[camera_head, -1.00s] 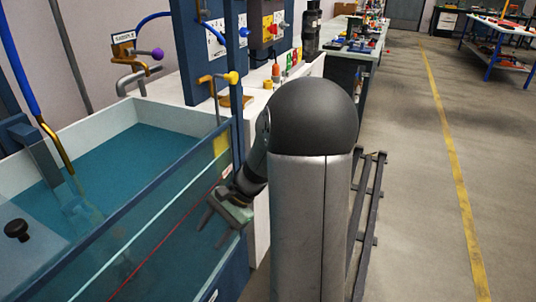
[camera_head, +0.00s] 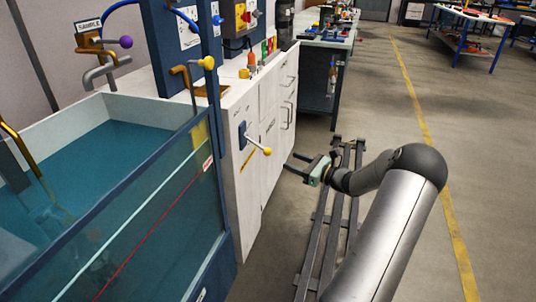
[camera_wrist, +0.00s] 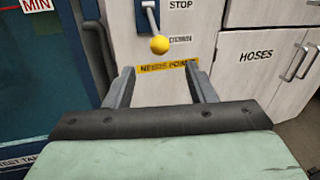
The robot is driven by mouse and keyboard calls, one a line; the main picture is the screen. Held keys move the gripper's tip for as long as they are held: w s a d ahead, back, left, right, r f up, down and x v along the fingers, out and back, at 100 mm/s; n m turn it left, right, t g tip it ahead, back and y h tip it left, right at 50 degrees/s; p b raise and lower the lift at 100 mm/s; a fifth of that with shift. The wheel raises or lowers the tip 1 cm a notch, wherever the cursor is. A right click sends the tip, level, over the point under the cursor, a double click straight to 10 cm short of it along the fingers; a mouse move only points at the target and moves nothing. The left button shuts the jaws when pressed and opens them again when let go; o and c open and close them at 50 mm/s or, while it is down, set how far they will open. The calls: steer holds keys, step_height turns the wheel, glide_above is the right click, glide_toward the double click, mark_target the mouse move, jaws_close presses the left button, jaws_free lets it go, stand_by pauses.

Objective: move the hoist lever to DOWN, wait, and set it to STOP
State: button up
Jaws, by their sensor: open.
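A lever with a yellow ball knob (camera_head: 267,151) sticks out from a dark plate on the white cabinet front. In the wrist view its yellow ball (camera_wrist: 160,44) is close ahead, slightly above the gap between my fingertips. The word STOP is printed to the upper right of the lever; no UP or DOWN label can be read. My gripper (camera_head: 291,163) is open and empty, to the right of the knob and apart from it. Its two fingers (camera_wrist: 160,70) point toward the cabinet, one on each side below the ball.
A glass-sided water tank (camera_head: 150,225) stands at the left. Other levers have a yellow knob (camera_head: 207,62) and a purple knob (camera_head: 125,42). A yellow label (camera_wrist: 165,72) lies below the lever, beside cabinet doors marked HOSES (camera_wrist: 257,56). Dark rails (camera_head: 325,225) run along the floor.

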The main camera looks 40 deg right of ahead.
mark_target(271, 152)
steer(key=b+x, duration=0.2)
steer(key=x, duration=0.9)
steer(key=shift+w+a, duration=0.1)
steer(key=shift+w, duration=0.2)
jaws_close()
